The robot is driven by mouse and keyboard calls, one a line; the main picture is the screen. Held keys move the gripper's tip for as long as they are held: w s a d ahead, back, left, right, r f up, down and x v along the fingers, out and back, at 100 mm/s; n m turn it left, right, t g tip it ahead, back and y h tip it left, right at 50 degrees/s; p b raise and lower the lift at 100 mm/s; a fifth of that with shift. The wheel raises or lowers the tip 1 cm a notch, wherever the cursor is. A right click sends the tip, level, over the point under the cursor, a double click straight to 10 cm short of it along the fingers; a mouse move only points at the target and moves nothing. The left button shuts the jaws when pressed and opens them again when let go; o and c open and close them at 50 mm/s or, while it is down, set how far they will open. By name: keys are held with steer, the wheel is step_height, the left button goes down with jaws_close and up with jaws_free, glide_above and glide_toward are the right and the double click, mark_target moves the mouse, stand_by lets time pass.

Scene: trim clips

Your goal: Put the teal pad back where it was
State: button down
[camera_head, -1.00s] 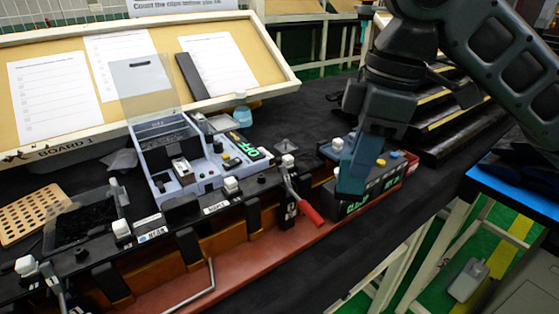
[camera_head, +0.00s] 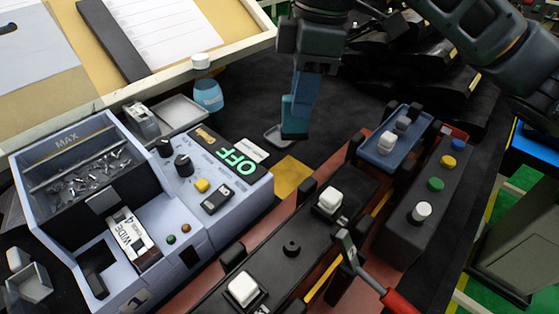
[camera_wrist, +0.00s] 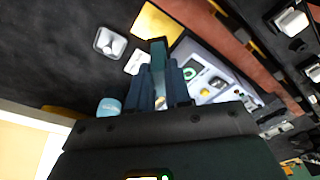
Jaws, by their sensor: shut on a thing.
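My gripper (camera_head: 298,108) is shut on the teal pad (camera_head: 288,117), a thin upright piece. In the wrist view, the teal pad (camera_wrist: 158,53) shows as a narrow strip between the two dark blue fingers and sticks out past their tips. My gripper is over the black bench top, by a small grey dish (camera_head: 273,134) and behind a yellow square (camera_head: 292,177). The wrist view shows the yellow square (camera_wrist: 157,24) beyond the pad and the dish (camera_wrist: 109,42) to its left. I cannot tell how high the pad is.
A pale blue machine (camera_head: 180,235) with a clip bin and a green OFF display stands at the left. A teal bottle (camera_head: 208,95) is behind it. A dark rail (camera_head: 290,248) with white clips and a red-handled lever (camera_head: 398,302) is in front. A button box (camera_head: 425,200) is at the right.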

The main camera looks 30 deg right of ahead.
step_height(320, 180, down, 10)
steer(key=shift+w+f, duration=0.1)
stand_by(0.4)
steer(key=shift+f+b, duration=0.15)
steer(key=shift+b, duration=0.15)
steer(key=c, duration=1.1)
jaws_free()
steer(key=shift+o, duration=0.2)
step_height(320, 180, up, 12)
steer(key=d, duration=0.1)
steer(key=shift+s+d+p, duration=0.25)
steer(key=shift+s+p, duration=0.1)
